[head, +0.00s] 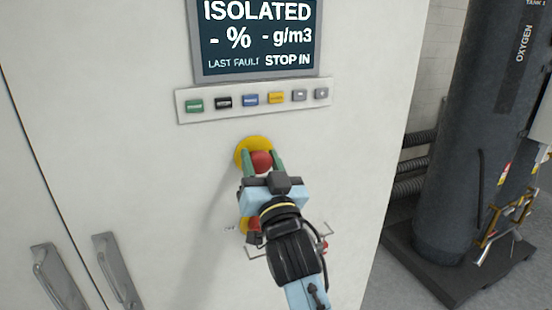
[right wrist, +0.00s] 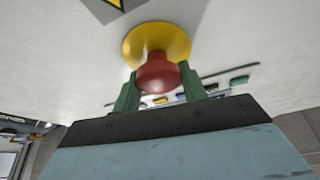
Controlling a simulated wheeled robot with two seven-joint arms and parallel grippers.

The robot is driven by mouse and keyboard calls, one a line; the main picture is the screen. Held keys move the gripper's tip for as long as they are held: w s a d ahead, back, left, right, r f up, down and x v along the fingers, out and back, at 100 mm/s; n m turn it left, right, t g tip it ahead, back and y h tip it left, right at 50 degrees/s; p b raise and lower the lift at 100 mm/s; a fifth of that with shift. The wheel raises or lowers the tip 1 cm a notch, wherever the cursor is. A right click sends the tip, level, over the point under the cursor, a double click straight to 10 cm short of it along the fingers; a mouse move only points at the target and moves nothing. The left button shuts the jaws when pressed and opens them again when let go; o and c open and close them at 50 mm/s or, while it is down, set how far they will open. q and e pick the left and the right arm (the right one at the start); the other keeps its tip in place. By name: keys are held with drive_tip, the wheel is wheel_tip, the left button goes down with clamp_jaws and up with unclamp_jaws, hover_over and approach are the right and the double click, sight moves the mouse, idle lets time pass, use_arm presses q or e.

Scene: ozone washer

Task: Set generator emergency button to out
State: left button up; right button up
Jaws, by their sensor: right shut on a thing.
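The red emergency button (head: 261,160) sits on a round yellow backing plate (head: 246,143) on the white cabinet front, below the row of buttons. My right gripper (head: 262,161) is at the button with its green fingers on either side of the red head, shut on it. In the right wrist view the red button (right wrist: 158,76) stands out from the yellow plate (right wrist: 156,40), with the gripper's fingers at its sides. The display (head: 258,40) above reads "ISOLATED" and "LAST FAULT STOP IN". My left gripper is not in view.
A strip of several coloured buttons (head: 210,104) runs below the display. Another yellow and red part (head: 244,226) is partly hidden behind my right gripper. Two metal door handles (head: 117,272) are at lower left. A dark oxygen tank (head: 455,130) stands at right.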

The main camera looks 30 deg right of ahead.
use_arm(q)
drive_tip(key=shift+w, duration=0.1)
use_arm(e)
drive_tip(key=o, duration=1.4)
drive_tip(key=shift+s+f, duration=0.1)
drive_tip(key=shift+s+a+f, duration=0.1)
drive_tip(key=shift+s+f, duration=0.1)
drive_tip(key=shift+s, duration=0.05)
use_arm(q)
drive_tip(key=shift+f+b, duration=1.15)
use_arm(e)
drive_tip(key=shift+v, duration=6.25)
drive_tip(key=shift+r, duration=0.1)
